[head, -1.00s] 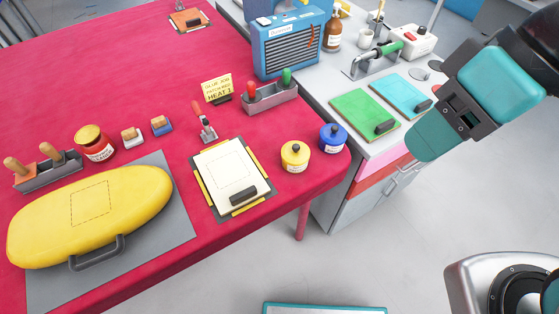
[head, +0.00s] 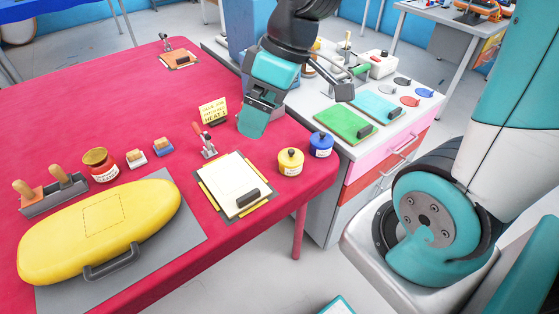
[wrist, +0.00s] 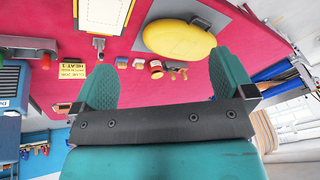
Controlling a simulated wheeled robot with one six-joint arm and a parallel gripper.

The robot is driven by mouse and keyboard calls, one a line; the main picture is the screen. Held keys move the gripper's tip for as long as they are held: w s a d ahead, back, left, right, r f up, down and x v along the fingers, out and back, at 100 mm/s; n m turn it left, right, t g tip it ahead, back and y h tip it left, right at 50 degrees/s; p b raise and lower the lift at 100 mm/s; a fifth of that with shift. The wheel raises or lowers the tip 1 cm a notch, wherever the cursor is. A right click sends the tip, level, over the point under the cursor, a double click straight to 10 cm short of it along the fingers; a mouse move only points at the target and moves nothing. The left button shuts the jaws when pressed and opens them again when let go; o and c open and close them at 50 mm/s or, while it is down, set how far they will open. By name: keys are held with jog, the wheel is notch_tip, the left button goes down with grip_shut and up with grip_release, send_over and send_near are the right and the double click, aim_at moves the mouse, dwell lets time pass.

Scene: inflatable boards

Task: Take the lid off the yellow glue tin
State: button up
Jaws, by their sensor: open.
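The yellow glue tin (head: 290,162) stands upright near the table's right end. Its yellow lid (head: 290,154) with a dark knob is on top. A blue tin (head: 320,145) stands just behind and to the right of it. My gripper (head: 251,122) is in the air above the table, up and to the left of the yellow tin in the head view, apart from it. In the wrist view my gripper (wrist: 159,92) shows two teal fingers spread wide with nothing between them. The yellow glue tin does not show in the wrist view.
A clamped white sheet on a board (head: 232,184) lies left of the tin. A yellow sign (head: 213,111) and a toggle clamp (head: 205,142) stand behind it. A yellow inflatable board (head: 98,230) fills the table's left front. A cabinet (head: 345,140) adjoins on the right.

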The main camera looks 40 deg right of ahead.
jog(key=w+d+f+t, duration=0.1)
jog(key=w+d+f, duration=0.2)
jog(key=d, duration=0.3)
jog(key=w+d+f, duration=0.3)
jog(key=d, duration=0.2)
jog(key=n+b, duration=0.1)
send_near(294, 152)
jog(key=shift+n+t+h, duration=0.3)
jog(key=shift+t+h, duration=0.1)
jog(key=shift+h, duration=0.1)
jog(key=x, duration=0.1)
jog(key=p+x, duration=0.2)
jog(key=x, duration=0.1)
jog(key=shift+s+a+f, duration=0.1)
jog(key=shift+s+a, duration=0.05)
jog(key=shift+s, duration=0.15)
jog(key=x, duration=0.1)
jog(key=p+x, duration=0.1)
jog(key=x, duration=0.1)
jog(key=p+x, duration=0.1)
jog(key=x, duration=0.1)
jog(key=shift+w+a, duration=0.15)
jog(key=shift+a, duration=0.15)
jog(key=shift+w+f, duration=0.15)
jog(key=shift+f, duration=0.15)
jog(key=c, duration=1.2)
